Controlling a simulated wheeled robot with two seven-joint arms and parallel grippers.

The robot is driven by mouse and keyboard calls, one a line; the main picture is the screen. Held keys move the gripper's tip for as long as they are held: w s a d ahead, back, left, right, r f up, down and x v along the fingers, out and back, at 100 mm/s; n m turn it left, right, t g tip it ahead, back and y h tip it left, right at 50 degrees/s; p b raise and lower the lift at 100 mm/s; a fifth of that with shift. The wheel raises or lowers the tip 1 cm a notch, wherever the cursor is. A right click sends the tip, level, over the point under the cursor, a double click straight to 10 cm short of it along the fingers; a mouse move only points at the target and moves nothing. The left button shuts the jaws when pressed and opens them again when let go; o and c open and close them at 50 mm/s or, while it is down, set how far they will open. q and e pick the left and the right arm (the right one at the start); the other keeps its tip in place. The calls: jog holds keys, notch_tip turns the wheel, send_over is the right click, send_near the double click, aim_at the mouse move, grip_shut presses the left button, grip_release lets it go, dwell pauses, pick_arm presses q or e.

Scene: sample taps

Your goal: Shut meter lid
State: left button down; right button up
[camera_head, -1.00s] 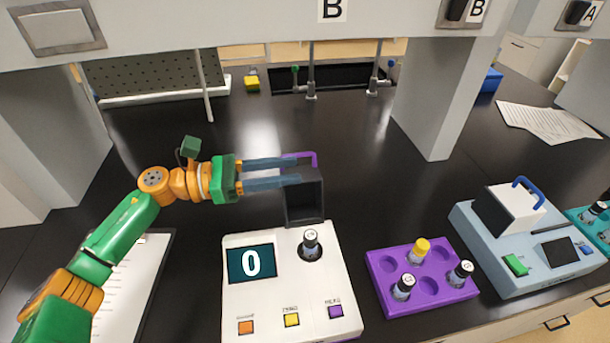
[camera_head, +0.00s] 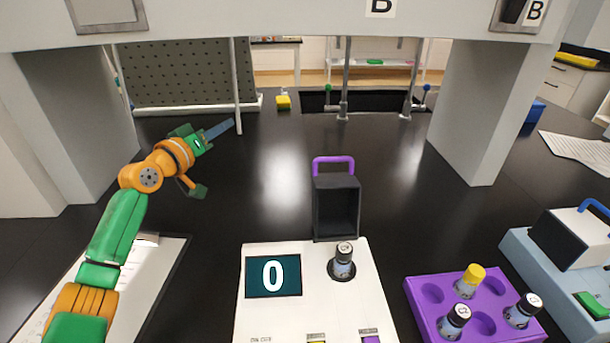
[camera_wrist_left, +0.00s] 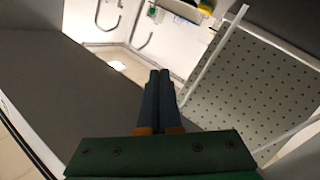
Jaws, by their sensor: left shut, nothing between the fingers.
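The meter (camera_head: 312,300) is a white box with a dark display reading 0 and coloured buttons, at the front middle in the head view. Its dark lid (camera_head: 336,208) stands open at the meter's back edge, hollow side facing me, with a purple handle (camera_head: 333,160) on top. My right gripper is not in view.
A purple rack (camera_head: 415,290) with several vials stands right of the meter. A pale blue device (camera_head: 530,275) with a blue-handled lid is at the far right. A clipboard (camera_head: 165,275) lies under my left arm. A grey pillar (camera_head: 475,110) stands back right.

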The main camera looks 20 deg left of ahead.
pick_arm(q)
jog(key=s+d+n+g+h+b, duration=0.1)
jog(key=s+d+n+g+h, duration=0.45)
jog(key=d+h, duration=0.7)
jog(key=w+d+m+y+p, duration=0.1)
jog(key=d+p, duration=0.5)
jog(key=d, duration=0.3)
jog(key=shift+f, duration=0.45)
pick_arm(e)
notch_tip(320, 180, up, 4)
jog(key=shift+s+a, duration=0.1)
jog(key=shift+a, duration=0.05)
pick_arm(q)
jog(key=shift+g, duration=0.25)
